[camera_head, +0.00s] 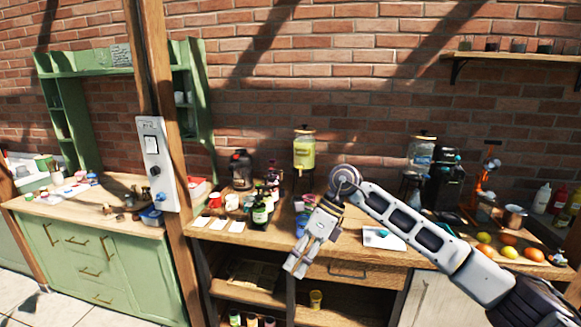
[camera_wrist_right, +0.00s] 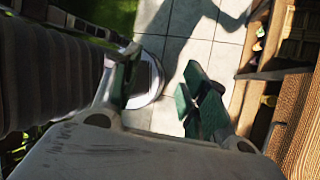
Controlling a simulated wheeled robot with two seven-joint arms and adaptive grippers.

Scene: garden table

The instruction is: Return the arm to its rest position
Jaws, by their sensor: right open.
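My right arm comes in from the lower right in the head view and bends down at the wrist. My right gripper (camera_head: 297,266) hangs in front of the table's front edge, pointing down and a little left. In the right wrist view my right gripper (camera_wrist_right: 157,98) has its two green-padded fingers apart, with nothing between them. Pale floor tiles show beyond the fingers. My left gripper is in neither view.
The wooden table (camera_head: 345,245) holds bottles, a drink dispenser (camera_head: 304,150), a white sheet (camera_head: 384,238) and fruit (camera_head: 510,252). A wooden post with a switch box (camera_head: 156,165) stands left of it. A green cabinet (camera_head: 85,262) is further left. Tiled floor (camera_wrist_right: 218,30) lies below the gripper.

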